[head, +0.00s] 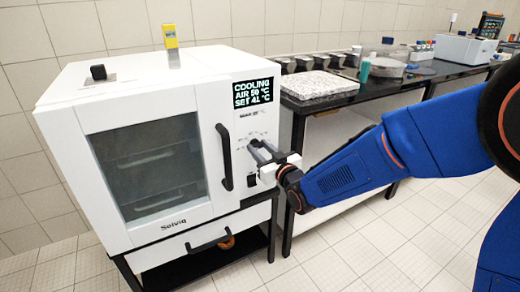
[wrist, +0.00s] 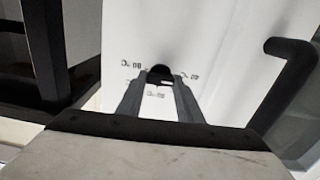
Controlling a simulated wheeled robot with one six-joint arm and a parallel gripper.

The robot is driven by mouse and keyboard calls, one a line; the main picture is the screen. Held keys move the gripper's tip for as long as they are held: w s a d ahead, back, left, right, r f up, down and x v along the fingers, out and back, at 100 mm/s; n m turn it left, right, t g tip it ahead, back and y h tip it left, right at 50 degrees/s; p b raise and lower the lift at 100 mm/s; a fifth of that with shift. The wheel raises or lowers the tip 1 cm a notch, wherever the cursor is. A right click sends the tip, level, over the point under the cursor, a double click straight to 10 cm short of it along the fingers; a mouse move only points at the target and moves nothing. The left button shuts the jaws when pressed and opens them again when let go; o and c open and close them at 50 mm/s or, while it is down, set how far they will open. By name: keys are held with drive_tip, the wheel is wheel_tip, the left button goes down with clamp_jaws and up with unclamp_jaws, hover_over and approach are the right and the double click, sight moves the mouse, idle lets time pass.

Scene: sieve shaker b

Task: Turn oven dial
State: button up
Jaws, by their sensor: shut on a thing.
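The white oven (head: 95,100) stands at the left in the head view, with its glass door closed and a black vertical handle (head: 224,157). Its display (head: 252,93) reads COOLING, AIR 50 °C, and SET 4 with an unclear second digit. The black oven dial (wrist: 160,72) shows in the wrist view between my fingertips, with printed temperature marks around it. My gripper (head: 259,148) is at the front panel right of the handle and is shut on the dial. In the head view my gripper mostly hides the dial.
The door handle (wrist: 290,85) is close to my gripper at the right of the wrist view. A dark bench (head: 400,85) with a granite slab (head: 318,86) and labware stands right of the oven. The tiled floor (head: 390,240) in front is clear.

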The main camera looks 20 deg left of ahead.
drive_tip(key=shift+n, duration=0.6)
drive_tip(key=o, duration=1.1)
drive_tip(key=shift+d, duration=0.1)
